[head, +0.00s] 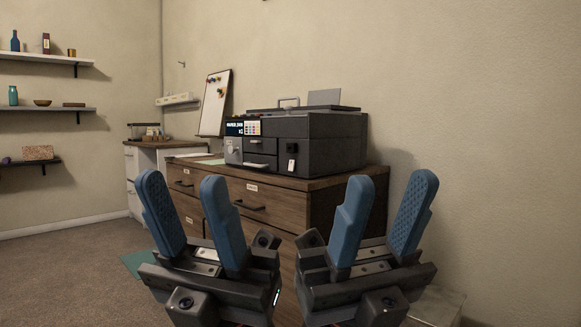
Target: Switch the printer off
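The printer (335,142) is a dark grey box on top of a wooden cabinet, ahead of me. Its front has a lit display (234,129) with a panel of coloured buttons (253,128) beside it. A small white switch-like piece (291,165) is low on the front, below a dark square part. My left gripper (184,192) and my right gripper (392,195) are both raised in the foreground, apart from the printer. Their blue fingers are spread with nothing between them.
The wooden cabinet (285,199) with drawers stands below the printer. A whiteboard (214,103) leans at the back left of its top. A white cabinet (143,160) stands in the corner. Wall shelves (45,109) are at left. The carpet (65,260) at left is mostly clear.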

